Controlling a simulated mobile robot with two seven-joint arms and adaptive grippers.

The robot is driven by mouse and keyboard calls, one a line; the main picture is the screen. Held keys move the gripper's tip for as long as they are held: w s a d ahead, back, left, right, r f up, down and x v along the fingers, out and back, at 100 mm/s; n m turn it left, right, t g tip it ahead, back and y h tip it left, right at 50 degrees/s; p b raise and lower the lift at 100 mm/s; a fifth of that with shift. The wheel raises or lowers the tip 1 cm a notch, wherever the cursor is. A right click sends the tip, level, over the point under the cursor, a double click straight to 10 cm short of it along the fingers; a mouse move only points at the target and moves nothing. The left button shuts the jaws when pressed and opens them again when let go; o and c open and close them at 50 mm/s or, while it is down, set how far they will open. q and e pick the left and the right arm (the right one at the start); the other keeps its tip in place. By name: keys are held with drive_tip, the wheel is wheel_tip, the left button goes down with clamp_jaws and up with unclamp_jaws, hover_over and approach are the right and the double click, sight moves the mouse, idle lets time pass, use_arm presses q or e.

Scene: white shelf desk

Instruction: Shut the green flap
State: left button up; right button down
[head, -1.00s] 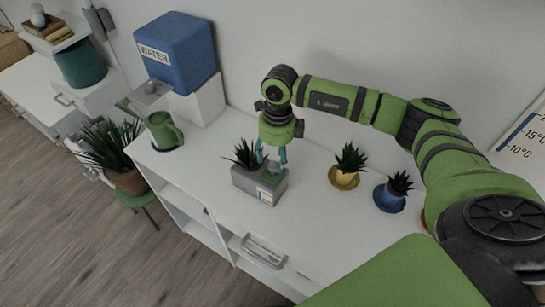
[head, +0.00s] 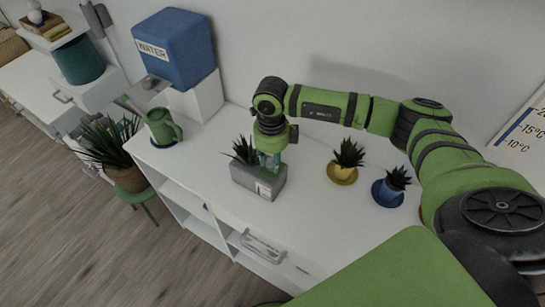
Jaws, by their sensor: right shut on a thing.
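I cannot make out a green flap for certain in the head view. My right gripper (head: 268,163) points down over the grey box-shaped planter (head: 258,183), which has a white label and a dark spiky plant (head: 245,150). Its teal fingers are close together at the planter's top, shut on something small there. The fingers and wrist hide what it is. My left gripper is not in view.
A yellow pot (head: 342,175) and a blue pot (head: 389,192) stand right of the planter on the white desk (head: 305,215). A green jug (head: 163,127) and a blue water box (head: 176,48) are at the left. A potted plant (head: 125,178) stands on a green stool.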

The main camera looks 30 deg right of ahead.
sight(271, 163)
drive_tip(key=c, duration=0.9)
unclamp_jaws()
drive_tip(key=shift+r, duration=0.15)
wheel_tip(271, 163, up, 12)
drive_tip(key=shift+s+a+f, duration=0.1)
drive_tip(key=shift+a+f, duration=0.05)
drive_tip(key=shift+f, duration=0.05)
